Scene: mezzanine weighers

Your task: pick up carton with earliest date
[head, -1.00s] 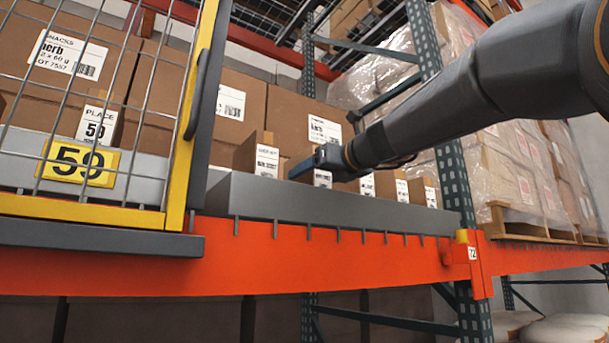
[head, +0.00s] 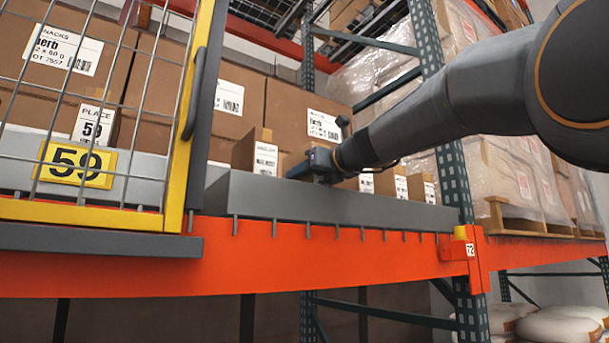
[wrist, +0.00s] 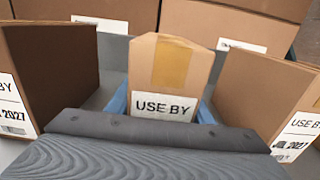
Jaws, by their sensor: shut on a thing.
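My gripper (head: 322,163) is at the row of small cartons on the grey shelf ledge. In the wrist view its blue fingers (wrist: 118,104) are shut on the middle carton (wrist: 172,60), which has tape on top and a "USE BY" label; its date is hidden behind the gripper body. A carton to the left (wrist: 50,75) and one to the right (wrist: 262,95) have labels partly reading 2027. In the head view a small carton (head: 254,152) stands left of my gripper, and several stand to the right, such as this one (head: 392,184).
Large brown boxes (head: 235,85) stand close behind the row. A yellow-framed mesh gate (head: 180,140) with a 59 sign (head: 75,165) is at left. A rack upright (head: 452,180) stands at right. The orange beam (head: 330,260) runs below the ledge.

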